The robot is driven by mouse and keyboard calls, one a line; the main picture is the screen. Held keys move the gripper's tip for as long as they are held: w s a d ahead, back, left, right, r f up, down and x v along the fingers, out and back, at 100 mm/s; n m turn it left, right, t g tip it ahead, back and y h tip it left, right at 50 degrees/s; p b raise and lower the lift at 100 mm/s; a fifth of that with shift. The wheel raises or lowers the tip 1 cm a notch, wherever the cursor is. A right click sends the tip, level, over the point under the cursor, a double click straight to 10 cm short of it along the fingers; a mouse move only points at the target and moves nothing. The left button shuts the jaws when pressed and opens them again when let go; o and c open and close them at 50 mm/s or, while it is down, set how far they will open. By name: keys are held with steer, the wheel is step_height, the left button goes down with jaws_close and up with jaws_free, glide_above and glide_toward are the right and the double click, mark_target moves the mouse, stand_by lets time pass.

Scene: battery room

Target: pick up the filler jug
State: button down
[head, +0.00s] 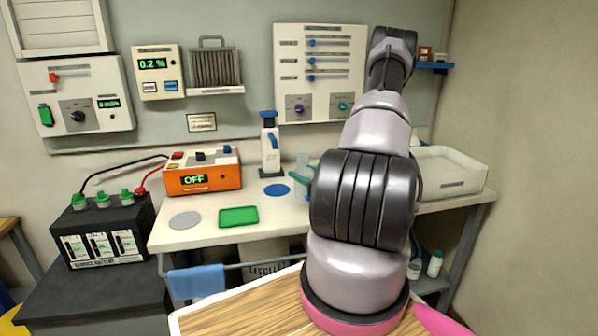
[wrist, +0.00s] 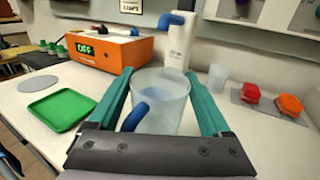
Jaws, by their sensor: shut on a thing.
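The filler jug (wrist: 165,100) is a translucent, pale cup with a blue handle on its near side. It stands upright between the two teal fingers of my gripper (wrist: 158,76), which is shut on it.
A white dispenser (wrist: 179,45) with a blue top stands just behind the jug. An orange unit (wrist: 103,52) reads OFF, with a green tray (wrist: 62,108) in front. A small clear cup (wrist: 217,77) and red and orange caps (wrist: 251,92) are at the right.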

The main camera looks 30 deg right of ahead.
steer(key=shift+s+d, duration=0.15)
steer(key=shift+s, duration=0.65)
